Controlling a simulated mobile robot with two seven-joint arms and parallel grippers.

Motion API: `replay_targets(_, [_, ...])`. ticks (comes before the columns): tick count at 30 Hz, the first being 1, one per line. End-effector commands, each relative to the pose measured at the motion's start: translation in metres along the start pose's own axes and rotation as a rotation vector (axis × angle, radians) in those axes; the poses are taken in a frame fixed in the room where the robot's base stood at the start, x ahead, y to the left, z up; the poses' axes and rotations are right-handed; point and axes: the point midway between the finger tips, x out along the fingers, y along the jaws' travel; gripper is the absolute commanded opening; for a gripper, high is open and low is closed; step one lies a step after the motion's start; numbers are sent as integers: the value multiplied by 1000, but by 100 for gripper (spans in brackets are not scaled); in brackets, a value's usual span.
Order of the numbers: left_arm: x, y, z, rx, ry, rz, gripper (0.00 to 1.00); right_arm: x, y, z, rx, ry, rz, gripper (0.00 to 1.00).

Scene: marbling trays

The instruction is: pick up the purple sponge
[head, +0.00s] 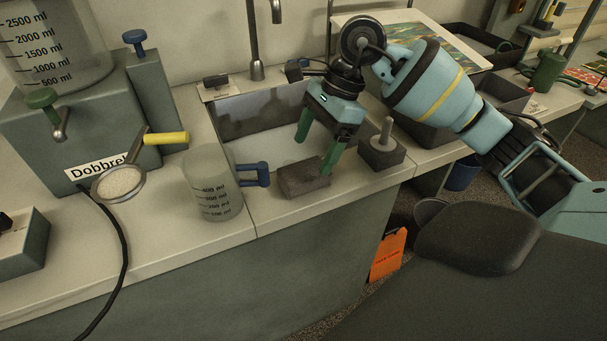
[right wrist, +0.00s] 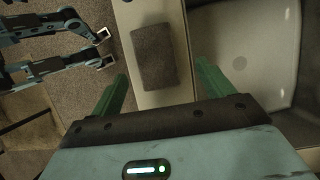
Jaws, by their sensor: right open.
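The sponge (head: 305,179) is a rough block that looks dull grey-brown with a faint purple tint. It lies flat on the counter strip in front of the sink, right of the blue-handled beaker. My right gripper (head: 318,142) is open above it, with its green fingers spread and pointing down. One fingertip shows close to the sponge's right end; I cannot tell whether it touches. In the right wrist view, the sponge (right wrist: 153,57) lies beyond and between the two open fingers (right wrist: 161,84), with nothing held. My left gripper does not show in the head view.
A clear beaker (head: 207,190) with a blue handle stands close left of the sponge. The sink (head: 262,122) is behind it. A dark block with a grey peg (head: 382,150) stands to the right. A yellow-handled strainer (head: 119,182) is further left. The counter's front edge is near.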

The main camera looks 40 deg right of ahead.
Motion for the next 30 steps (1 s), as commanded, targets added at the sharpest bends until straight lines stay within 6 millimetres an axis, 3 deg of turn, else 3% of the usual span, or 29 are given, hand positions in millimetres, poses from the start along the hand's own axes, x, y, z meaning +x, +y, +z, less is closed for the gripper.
replay_targets(5, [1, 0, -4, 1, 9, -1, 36, 8, 2, -1, 0, 1, 4, 80])
replay_targets(15, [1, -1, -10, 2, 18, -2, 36, 49, 6, -3, 1, 0, 1, 80])
replay_targets(23, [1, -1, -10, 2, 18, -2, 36, 52, 6, -3, 0, 0, -1, 80])
replay_targets(30, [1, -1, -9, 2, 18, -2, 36, 52, 6, -3, 0, 0, -1, 51])
